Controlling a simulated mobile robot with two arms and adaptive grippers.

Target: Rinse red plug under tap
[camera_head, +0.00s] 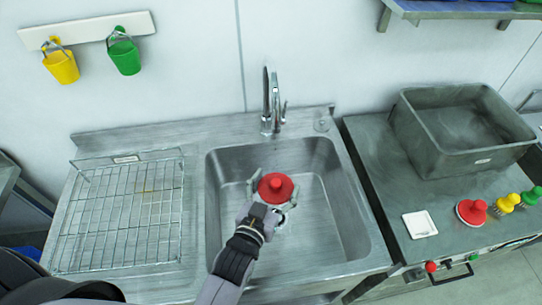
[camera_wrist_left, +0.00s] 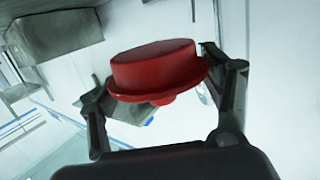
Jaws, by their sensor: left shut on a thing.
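The red plug (camera_head: 276,186) is a round disc with a knob on top. My left gripper (camera_head: 274,192) is shut on it and holds it over the sink basin (camera_head: 222,200), in front of the tap. In the left wrist view the plug (camera_wrist_left: 160,68) sits between the two fingers (camera_wrist_left: 160,90). The chrome tap (camera_head: 271,105) stands upright at the back of the sink, behind the plug. I cannot tell whether water runs from it. My right gripper is in neither view.
A wire rack (camera_head: 120,215) lies on the left drainboard. A grey tub (camera_head: 450,160) stands on the right counter, with a white square (camera_head: 420,224), another red knobbed piece (camera_head: 471,211) and yellow and green brushes (camera_head: 507,203) in front. Yellow (camera_head: 61,66) and green (camera_head: 125,56) buckets hang on the wall.

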